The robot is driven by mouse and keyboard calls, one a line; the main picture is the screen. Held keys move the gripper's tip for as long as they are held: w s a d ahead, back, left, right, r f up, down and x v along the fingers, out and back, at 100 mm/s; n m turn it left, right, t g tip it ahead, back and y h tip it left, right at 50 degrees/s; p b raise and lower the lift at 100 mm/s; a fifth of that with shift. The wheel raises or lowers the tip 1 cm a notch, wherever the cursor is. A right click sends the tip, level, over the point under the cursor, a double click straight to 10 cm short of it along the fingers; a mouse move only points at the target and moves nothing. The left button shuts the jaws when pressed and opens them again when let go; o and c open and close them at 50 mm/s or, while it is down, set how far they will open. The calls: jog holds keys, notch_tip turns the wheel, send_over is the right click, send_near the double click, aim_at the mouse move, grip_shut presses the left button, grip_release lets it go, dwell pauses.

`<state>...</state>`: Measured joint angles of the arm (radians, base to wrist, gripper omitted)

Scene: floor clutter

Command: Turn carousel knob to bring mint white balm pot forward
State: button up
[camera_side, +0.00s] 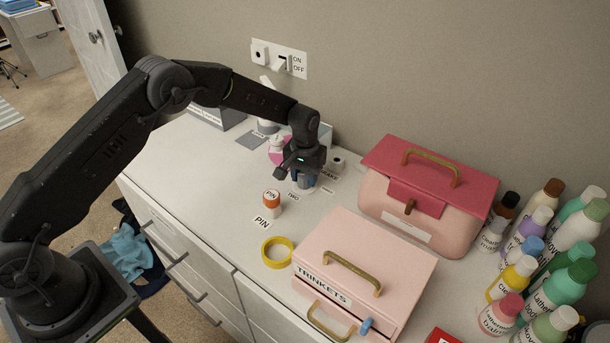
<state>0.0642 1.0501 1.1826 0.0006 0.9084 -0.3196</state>
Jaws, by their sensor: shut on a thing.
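My gripper (300,176) points down over the back middle of the white dresser top, in among a few small pots, and is shut. Its own body hides the carousel knob between its fingers. A small pale pot with something pink (277,152) stands just left of and behind the gripper. A small whitish pot (337,163) stands to its right. A bit of blue and white (303,184) shows under the gripper. I cannot tell which pot is the mint white balm pot.
An orange and white PIN jar (272,203) and a yellow ring (277,252) stand in front. A pink TRINKETS box (363,262), a rose-lidded case (425,190) and several bottles (545,240) fill the right. A switch plate (279,58) is on the wall behind.

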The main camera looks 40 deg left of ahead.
aim_at(306, 175)
jog(key=shift+m, duration=0.3)
jog(key=m, duration=0.5)
jog(key=shift+d, duration=0.1)
jog(key=m, duration=0.6)
jog(key=shift+r+m, duration=0.1)
jog(key=shift+m, duration=0.2)
dwell(0.4)
jog(key=o, duration=0.9)
jog(key=shift+o, duration=0.2)
notch_tip(306, 175, up, 14)
